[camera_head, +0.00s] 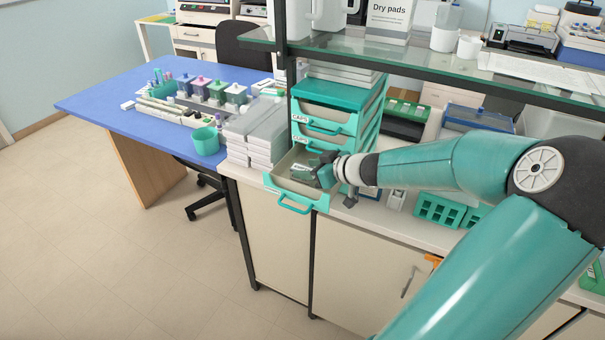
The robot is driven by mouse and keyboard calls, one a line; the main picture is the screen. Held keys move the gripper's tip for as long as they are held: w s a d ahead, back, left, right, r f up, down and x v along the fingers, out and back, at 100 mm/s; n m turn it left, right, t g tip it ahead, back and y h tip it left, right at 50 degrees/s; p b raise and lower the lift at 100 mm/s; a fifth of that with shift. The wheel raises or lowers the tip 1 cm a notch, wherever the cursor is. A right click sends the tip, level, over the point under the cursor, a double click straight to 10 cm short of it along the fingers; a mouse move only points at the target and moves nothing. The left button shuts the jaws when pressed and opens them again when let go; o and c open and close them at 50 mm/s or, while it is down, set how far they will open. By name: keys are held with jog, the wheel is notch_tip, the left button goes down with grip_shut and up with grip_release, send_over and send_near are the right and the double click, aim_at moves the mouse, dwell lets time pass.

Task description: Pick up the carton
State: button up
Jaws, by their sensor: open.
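A small, dark, box-like item with a pale label, perhaps the carton (301,169), lies inside the pulled-out bottom drawer (296,191) of the teal drawer unit. It is small in view and I cannot tell its exact shape. My gripper (320,175) is open at the right side of this drawer, right beside the item. The dark gripper hides part of the drawer, and I cannot tell whether it touches the item.
White stacked boxes (251,137) stand left of the drawer unit (345,93). A glass shelf (440,62) with a Dry pads box (390,16) hangs above. Teal racks (437,208) stand right of my gripper. The blue table (120,88) holds staining jars and a teal cup (205,141).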

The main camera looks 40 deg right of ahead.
jog(key=shift+w, duration=0.1)
jog(key=c, duration=0.8)
jog(key=shift+c, duration=0.2)
jog(key=shift+r, duration=0.6)
jog(key=s+a+r, duration=0.2)
jog(key=a+r, duration=0.2)
jog(key=r, duration=0.3)
jog(key=shift+s+r, duration=0.2)
jog(key=shift+s, duration=0.15)
jog(key=shift+a+r, duration=0.1)
